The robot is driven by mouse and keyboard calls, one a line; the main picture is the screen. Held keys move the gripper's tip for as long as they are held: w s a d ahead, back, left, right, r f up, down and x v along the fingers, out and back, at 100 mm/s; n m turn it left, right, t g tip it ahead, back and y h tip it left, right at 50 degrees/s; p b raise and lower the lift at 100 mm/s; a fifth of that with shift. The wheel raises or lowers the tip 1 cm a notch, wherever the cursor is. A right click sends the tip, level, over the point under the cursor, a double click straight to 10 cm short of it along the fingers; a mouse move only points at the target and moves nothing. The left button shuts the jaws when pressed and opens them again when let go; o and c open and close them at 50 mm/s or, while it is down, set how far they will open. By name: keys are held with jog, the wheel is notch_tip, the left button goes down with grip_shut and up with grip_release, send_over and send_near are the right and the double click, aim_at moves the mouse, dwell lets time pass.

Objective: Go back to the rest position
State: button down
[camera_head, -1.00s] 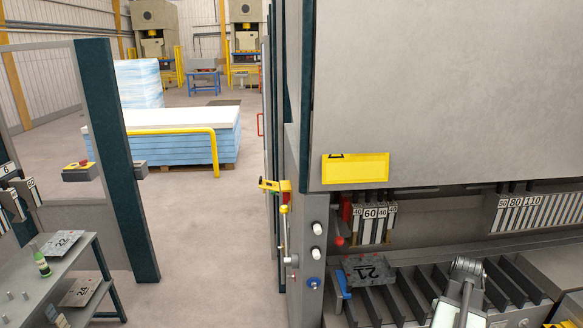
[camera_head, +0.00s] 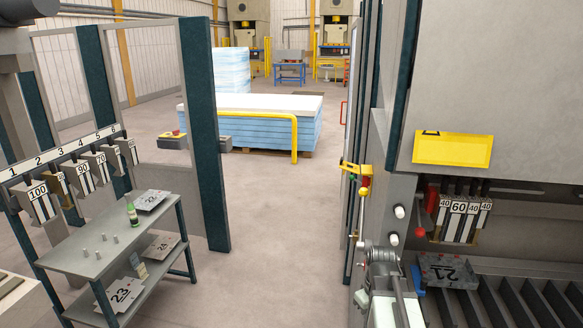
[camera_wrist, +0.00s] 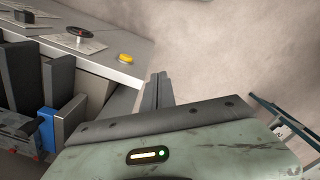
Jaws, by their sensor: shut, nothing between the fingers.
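My gripper (camera_wrist: 157,91) shows in the wrist view with its two dark fingers together and nothing between them. It points past the edge of a grey machine ledge (camera_wrist: 112,62) with a yellow button (camera_wrist: 126,58), over the pale floor. I cannot tell whether it touches the ledge. In the head view my arm stands at the lower middle right, in front of the machine's left edge. The fingertips cannot be made out there.
Open floor (camera_head: 285,210) lies between, before a blue sheet stack (camera_head: 262,137).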

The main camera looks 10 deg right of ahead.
jog(key=a+f+m+b, duration=0.1)
jog(key=a+f+m, duration=0.1)
jog(key=a, duration=1.2)
jog(key=shift+s+f+m+b, duration=0.3)
jog(key=shift+s+m, duration=0.1)
jog(key=shift+m, duration=0.4)
